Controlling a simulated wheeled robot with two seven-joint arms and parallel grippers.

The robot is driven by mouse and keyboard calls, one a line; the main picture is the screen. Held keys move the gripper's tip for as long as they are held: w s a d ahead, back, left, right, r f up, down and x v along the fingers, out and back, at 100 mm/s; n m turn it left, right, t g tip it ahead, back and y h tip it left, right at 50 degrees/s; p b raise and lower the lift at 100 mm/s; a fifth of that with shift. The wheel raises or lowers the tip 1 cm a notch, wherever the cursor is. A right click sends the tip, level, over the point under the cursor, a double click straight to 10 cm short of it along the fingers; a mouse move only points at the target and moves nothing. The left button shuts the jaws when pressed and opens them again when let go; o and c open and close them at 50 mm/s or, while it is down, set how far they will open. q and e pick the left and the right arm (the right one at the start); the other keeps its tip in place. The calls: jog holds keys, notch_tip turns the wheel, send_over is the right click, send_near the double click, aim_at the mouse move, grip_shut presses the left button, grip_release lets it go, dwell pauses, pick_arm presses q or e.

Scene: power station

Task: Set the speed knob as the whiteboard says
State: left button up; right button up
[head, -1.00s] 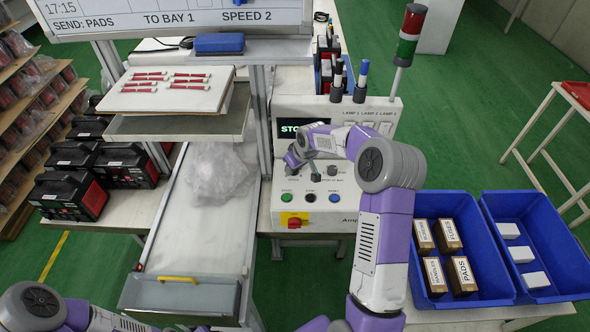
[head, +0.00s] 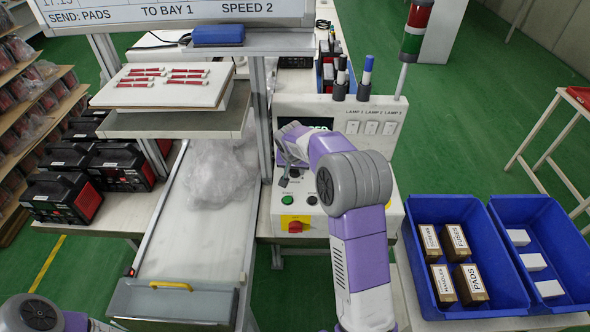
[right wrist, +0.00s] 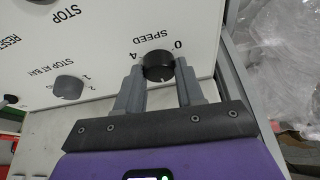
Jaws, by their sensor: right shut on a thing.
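The whiteboard (head: 120,24) at the top left of the head view reads "SEND: PADS", "TO BAY 1", "SPEED 2". The black speed knob (right wrist: 158,66) is on the white panel (right wrist: 110,25) in the right wrist view, with "SPEED", 0 and 4 printed beside it. My right gripper (right wrist: 159,82) is shut on this knob, one finger on each side. I cannot make out the knob's pointer. In the head view my right gripper (head: 284,178) is at the panel's left part, and my arm hides much of the panel. My left gripper is out of view.
The stop-at-bay knob (right wrist: 68,87) is beside the speed knob. Green (head: 288,200) and black buttons and a red-yellow switch (head: 294,224) are below. A signal tower (head: 413,35) stands behind. A plastic bag (head: 215,175) lies left; blue bins (head: 412,235) stand right.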

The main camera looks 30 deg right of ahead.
aim_at(293, 183)
dwell(0.4)
jog(key=o, duration=1)
jog(key=p+v, duration=0.1)
jog(key=v, duration=0.6)
jog(key=shift+r, duration=0.2)
jog(key=shift+s+a, duration=0.1)
